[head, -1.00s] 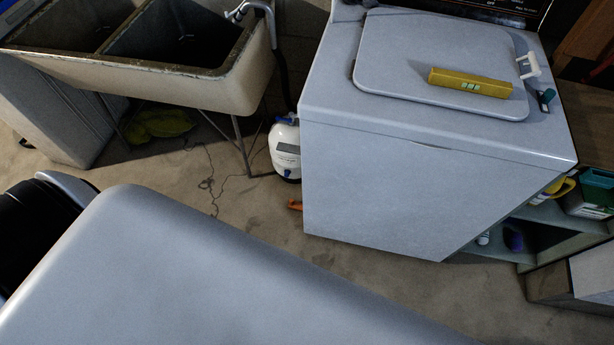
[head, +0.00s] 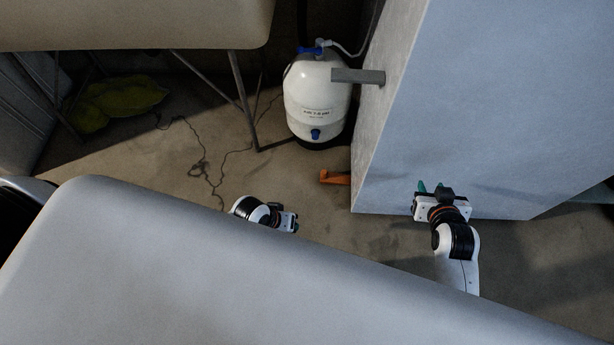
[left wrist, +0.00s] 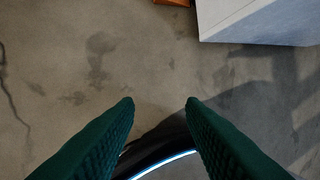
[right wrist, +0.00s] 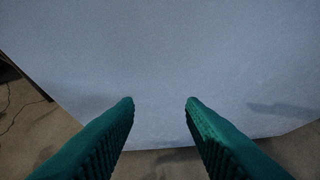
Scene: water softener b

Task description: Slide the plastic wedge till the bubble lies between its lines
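An orange wedge (head: 335,178) lies on the floor at the near left bottom corner of the white washer (head: 480,110). Its edge shows at the top of the left wrist view (left wrist: 172,2). How far it reaches under the washer is hidden. No level or bubble is in view now. My right gripper (head: 430,188) is open and empty in front of the washer's front panel, which fills most of the right wrist view (right wrist: 160,60). My left gripper (head: 292,221) is low over the floor, nearer me than the wedge and apart from it. Its fingers (left wrist: 160,102) are open and empty.
A white tank (head: 317,100) with a blue knob stands left of the washer. A grey bar (head: 358,76) sticks out from the washer's side above the wedge. A sink (head: 130,22) on thin legs is at the upper left.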

